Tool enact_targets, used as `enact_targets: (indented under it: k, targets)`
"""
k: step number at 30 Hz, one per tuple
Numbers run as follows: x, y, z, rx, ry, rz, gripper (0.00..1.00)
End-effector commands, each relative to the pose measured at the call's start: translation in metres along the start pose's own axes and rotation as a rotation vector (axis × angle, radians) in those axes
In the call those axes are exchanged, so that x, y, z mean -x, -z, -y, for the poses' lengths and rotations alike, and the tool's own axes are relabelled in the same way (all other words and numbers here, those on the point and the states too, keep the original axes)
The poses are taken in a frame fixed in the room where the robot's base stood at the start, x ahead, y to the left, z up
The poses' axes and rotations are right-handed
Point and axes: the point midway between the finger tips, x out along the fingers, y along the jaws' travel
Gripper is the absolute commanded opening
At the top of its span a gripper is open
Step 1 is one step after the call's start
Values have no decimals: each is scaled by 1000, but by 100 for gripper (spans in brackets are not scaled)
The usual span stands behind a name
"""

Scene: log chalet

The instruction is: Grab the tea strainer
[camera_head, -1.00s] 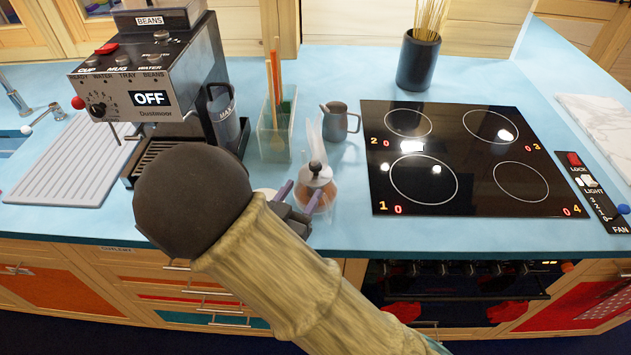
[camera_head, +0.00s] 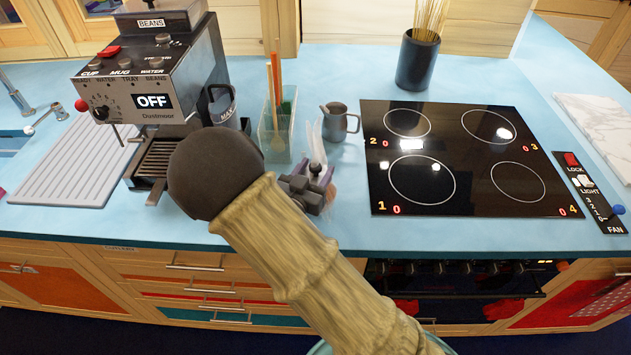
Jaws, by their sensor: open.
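I cannot make out a tea strainer for certain. It may be hidden behind my arm or gripper. My gripper (camera_head: 313,177) is open, low over the counter left of the hob. Its purple-grey fingers show on both sides of the dark knob of a small amber pot (camera_head: 331,196). The gripper body and arm cover most of this pot. Pale steam rises behind the knob. I cannot tell whether the fingers touch the pot.
A clear holder with wooden utensils (camera_head: 276,135) and a grey jug (camera_head: 338,121) stand behind my gripper. The coffee machine (camera_head: 152,90) is left, the black hob (camera_head: 462,160) right. The light blue counter (camera_head: 130,222) is clear along its front.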

Motion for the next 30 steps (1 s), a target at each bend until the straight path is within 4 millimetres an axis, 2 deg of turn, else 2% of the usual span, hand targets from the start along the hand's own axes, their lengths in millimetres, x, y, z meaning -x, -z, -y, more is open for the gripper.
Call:
enact_targets:
  k: [3, 17, 18, 24, 26, 30]
  targets:
    - [-6, 0, 0, 1, -1, 0, 52]
    - [-5, 0, 0, 0, 0, 0, 52]
    - [-5, 0, 0, 0, 0, 0, 50]
    - [-5, 0, 0, 0, 0, 0, 10]
    - [-5, 0, 0, 0, 0, 0, 0]
    - [-5, 0, 0, 0, 0, 0, 0]
